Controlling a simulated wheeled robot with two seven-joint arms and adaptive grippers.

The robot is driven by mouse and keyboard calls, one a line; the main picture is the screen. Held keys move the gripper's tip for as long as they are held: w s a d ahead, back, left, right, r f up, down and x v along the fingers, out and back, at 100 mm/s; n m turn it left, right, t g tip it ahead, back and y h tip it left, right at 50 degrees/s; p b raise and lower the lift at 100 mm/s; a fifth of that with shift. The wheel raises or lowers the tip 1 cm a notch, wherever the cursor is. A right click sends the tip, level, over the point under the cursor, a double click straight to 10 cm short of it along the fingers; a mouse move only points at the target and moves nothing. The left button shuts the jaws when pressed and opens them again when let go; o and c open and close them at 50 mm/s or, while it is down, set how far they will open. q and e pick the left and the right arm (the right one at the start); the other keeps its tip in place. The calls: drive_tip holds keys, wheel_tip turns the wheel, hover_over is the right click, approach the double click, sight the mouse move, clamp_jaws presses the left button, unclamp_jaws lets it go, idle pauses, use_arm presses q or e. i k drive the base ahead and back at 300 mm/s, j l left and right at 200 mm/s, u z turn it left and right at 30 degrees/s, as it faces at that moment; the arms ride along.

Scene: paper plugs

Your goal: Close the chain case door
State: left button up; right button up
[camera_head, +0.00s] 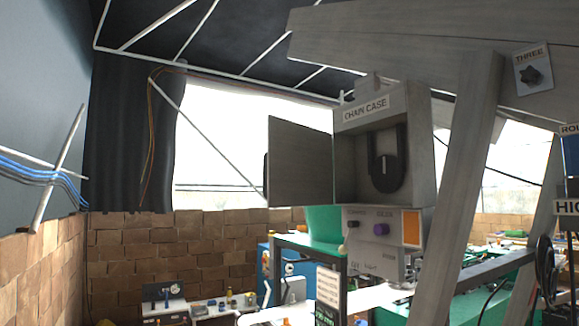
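The chain case (350,185) is a grey box with a "CHAIN CASE" label on its top front, right of the middle in the head view. Its door (300,163) is a flat dark grey panel on the left side of the box, swung wide open to the left. Inside the box a black rounded part (386,172) with a light mark shows. Neither of my grippers is in view.
Below the case is a control panel (384,227) with knobs and an orange square. A slanted grey beam (455,190) stands just right of the case. A brick wall (170,246) runs behind at left. Benches with equipment fill the lower middle.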

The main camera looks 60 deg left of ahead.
sight(298, 159)
drive_tip(key=j, duration=1.95)
drive_tip(key=k+j, duration=0.15)
drive_tip(key=j, duration=1.8)
